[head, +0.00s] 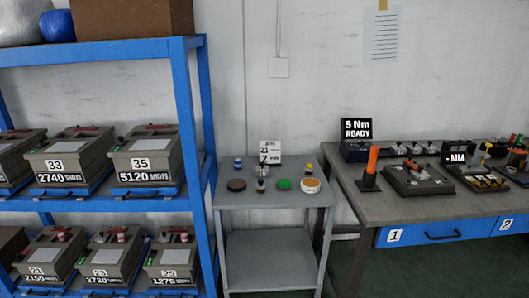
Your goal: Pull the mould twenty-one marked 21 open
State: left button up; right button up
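The mould that seems to be marked 21 (56,254) stands on the lower level of the blue rack at the left. It is a grey-brown box with a white label on its front; the small number is hard to read, and the shot count below looks like 2160. Small red and pale parts show on its top. It sits beside the mould marked 23 (106,260). Neither of my grippers is in view.
The blue rack (187,110) also holds moulds marked 33 (58,160), 35 (145,155) and 25 (174,262). A grey cart (270,198) with small items and a sign stands right of it. A workbench (380,207) with tools and blue drawers is at the right.

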aim_at(48, 263)
jog(key=j+u, duration=0.5)
jog(key=j, duration=0.2)
jog(key=i+j+u, duration=0.1)
jog(key=j+u, duration=0.4)
jog(key=j, duration=0.25)
